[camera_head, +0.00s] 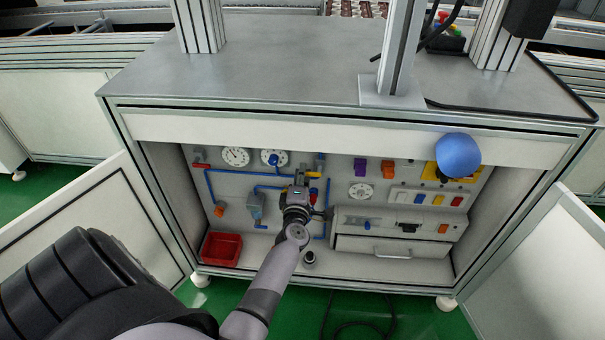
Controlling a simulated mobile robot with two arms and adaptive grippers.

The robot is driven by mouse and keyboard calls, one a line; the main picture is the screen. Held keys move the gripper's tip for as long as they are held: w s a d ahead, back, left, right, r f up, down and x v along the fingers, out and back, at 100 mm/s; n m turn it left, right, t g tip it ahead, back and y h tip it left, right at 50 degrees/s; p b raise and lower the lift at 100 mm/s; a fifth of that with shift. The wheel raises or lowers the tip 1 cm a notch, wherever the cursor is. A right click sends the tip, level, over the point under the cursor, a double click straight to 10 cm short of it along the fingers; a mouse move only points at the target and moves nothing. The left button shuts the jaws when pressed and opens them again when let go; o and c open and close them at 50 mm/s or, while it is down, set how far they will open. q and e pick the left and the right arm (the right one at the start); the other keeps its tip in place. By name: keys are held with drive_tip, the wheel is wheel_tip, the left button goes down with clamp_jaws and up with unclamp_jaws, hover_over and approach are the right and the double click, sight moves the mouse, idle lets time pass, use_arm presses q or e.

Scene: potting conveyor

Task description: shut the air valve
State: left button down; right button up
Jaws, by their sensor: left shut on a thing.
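The open cabinet holds a panel (230,180) with blue air lines (328,210) and several fittings. My left gripper (299,190) reaches in from below and is at the panel's middle, shut on a fitting of the air lines. The gripper hides most of that fitting, so its handle's angle cannot be told. A small red part (314,174) shows just right of the fingers. Another red handle (201,166) sits at the panel's upper left, apart from my gripper. My right gripper is not in view.
Two round gauges (236,157) are above left of the gripper. A red bin (222,249) stands on the cabinet floor. A drawer (392,247) and coloured switches (419,198) are at right. A blue ball (458,155) shows before the upper right. Open doors (85,225) flank the cabinet.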

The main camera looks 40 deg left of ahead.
use_arm(q)
drive_tip(key=c, duration=1.6)
unclamp_jaws()
drive_tip(key=v, duration=0.7)
drive_tip(key=shift+s+d, duration=0.15)
drive_tip(key=shift+s, duration=0.05)
